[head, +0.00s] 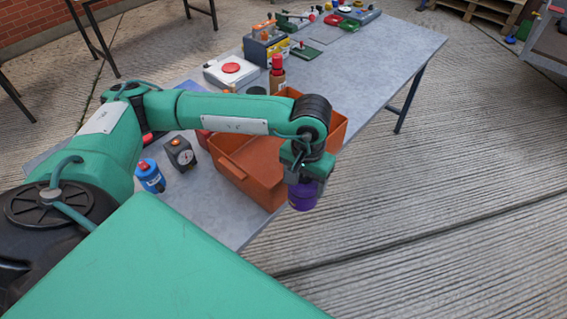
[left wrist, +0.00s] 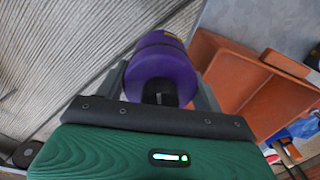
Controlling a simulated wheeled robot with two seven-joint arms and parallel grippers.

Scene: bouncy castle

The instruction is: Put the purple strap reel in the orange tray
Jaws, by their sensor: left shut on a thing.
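The purple strap reel (head: 303,196) is held in my left gripper (head: 302,180), which is shut on it. In the head view the reel hangs below the gripper, at the near right corner of the orange tray (head: 242,180). My right gripper is not in view.
A blue canister (head: 150,176) and a dark gauge box (head: 181,154) stand left of the tray. A red-capped bottle (head: 277,75) stands behind it. Further back are a white box with a red disc (head: 231,70) and several tools. The grey table (head: 375,60) is clear along its right side.

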